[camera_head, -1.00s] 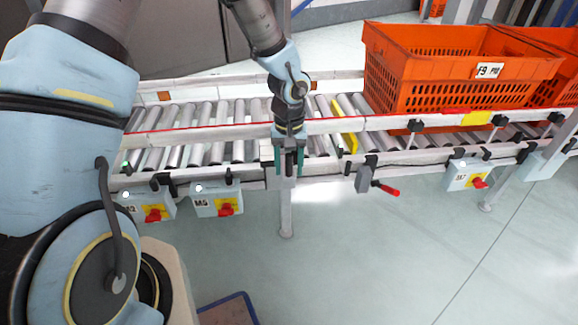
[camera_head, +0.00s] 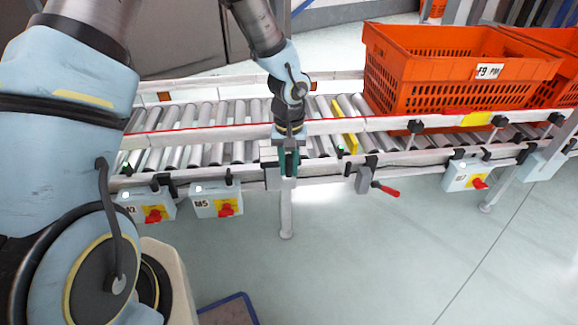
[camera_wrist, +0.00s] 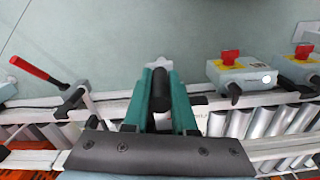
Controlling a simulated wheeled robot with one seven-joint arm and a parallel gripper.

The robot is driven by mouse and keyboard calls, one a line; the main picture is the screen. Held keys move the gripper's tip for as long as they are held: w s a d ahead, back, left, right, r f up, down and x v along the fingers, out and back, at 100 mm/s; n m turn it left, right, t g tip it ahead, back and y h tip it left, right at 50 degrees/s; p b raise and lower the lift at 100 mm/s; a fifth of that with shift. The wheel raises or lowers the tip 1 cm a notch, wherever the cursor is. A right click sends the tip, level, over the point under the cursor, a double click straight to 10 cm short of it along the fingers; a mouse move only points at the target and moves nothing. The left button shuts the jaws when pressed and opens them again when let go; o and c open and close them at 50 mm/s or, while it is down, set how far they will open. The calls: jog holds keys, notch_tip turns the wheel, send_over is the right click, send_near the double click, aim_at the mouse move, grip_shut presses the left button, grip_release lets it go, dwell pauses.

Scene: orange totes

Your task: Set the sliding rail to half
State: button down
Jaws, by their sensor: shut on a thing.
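My gripper (camera_head: 289,170) is at the near side of the roller conveyor, pointing down, with its green fingers close together. In the wrist view it is shut on a dark, rounded handle (camera_wrist: 160,88) that sits between the two green fingers. In the head view the fingers hide most of this handle.
Orange crates (camera_head: 400,98) stand on the conveyor at the right. A yellow bar (camera_head: 351,141) lies across the rollers. A red-handled lever (camera_head: 385,188) sticks out right of my gripper. Switch boxes with red knobs (camera_head: 226,209) hang along the front. The floor in front is mostly clear.

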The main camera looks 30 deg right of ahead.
dwell(0.8)
jog(key=shift+w+d+p, duration=0.25)
jog(key=shift+w, duration=0.5)
jog(key=shift+w+d+p, duration=0.25)
jog(key=shift+w+p, duration=0.05)
jog(key=shift+w, duration=0.45)
jog(key=shift+w+d+p, duration=0.25)
jog(key=shift+w, duration=0.5)
jog(key=c, duration=0.7)
grip_release()
notch_tip(320, 180, up, 11)
jog(key=shift+f+p, duration=0.1)
jog(key=shift+p, duration=0.35)
